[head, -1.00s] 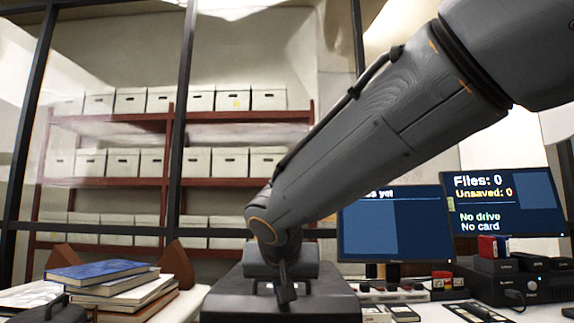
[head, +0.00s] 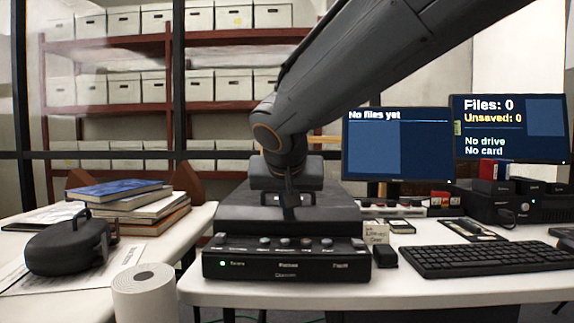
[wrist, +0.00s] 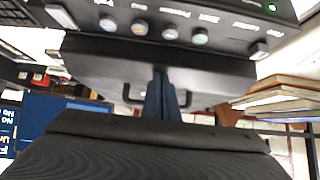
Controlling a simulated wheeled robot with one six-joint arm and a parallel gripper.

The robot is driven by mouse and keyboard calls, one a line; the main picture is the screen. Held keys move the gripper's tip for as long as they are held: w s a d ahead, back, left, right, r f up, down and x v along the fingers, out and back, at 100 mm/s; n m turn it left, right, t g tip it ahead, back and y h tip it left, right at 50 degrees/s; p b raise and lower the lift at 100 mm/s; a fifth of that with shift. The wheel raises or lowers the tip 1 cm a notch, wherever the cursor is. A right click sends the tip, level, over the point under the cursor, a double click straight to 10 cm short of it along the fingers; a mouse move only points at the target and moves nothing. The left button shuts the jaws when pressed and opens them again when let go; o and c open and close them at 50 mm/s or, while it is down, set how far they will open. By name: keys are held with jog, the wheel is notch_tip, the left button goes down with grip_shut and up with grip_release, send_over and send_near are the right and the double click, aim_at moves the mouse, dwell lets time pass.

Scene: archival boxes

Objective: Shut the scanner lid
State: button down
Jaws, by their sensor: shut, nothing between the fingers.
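The scanner (head: 285,265) is a black box on the white desk, with a row of knobs and a green light on its front panel. Its dark lid (head: 235,214) looks low and nearly flat above the body; I cannot tell whether it is fully down. My gripper (head: 291,212) is shut and empty, pointing down at the middle of the lid; contact is unclear. In the wrist view the scene looks upside down: the blue closed fingers (wrist: 160,90) stand in front of the lid (wrist: 90,65), between the two visible ends of a dark handle (wrist: 130,94).
A keyboard (head: 485,260) and two monitors (head: 397,147) are at the right. Books (head: 130,200), a round black case (head: 65,248) and a white roll (head: 145,293) are at the left. Shelves of boxes (head: 120,90) stand behind.

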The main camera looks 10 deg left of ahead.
jog(key=s+d+r+p, duration=0.1)
jog(key=s+r, duration=0.2)
jog(key=s, duration=0.7)
jog(key=s+d+f+n+g, duration=0.2)
jog(key=s+f+g, duration=0.1)
jog(key=s+f, duration=0.55)
jog(key=s+d+f+n+g, duration=0.25)
jog(key=s+f, duration=0.25)
jog(key=f, duration=0.7)
jog(key=s+d+f+n+g, duration=0.1)
jog(key=s+d+f+g, duration=0.25)
jog(key=s+f, duration=0.5)
jog(key=d+r+m+p, duration=0.3)
jog(key=d+r+p, duration=0.7)
jog(key=r+p, duration=0.3)
jog(key=w+d+r+m+h+p, duration=0.1)
jog(key=d+r+m+p, duration=0.3)
jog(key=d+r+p, duration=0.6)
notch_tip(320, 180, up, 3)
jog(key=p, duration=0.6)
jog(key=shift+w, duration=0.25)
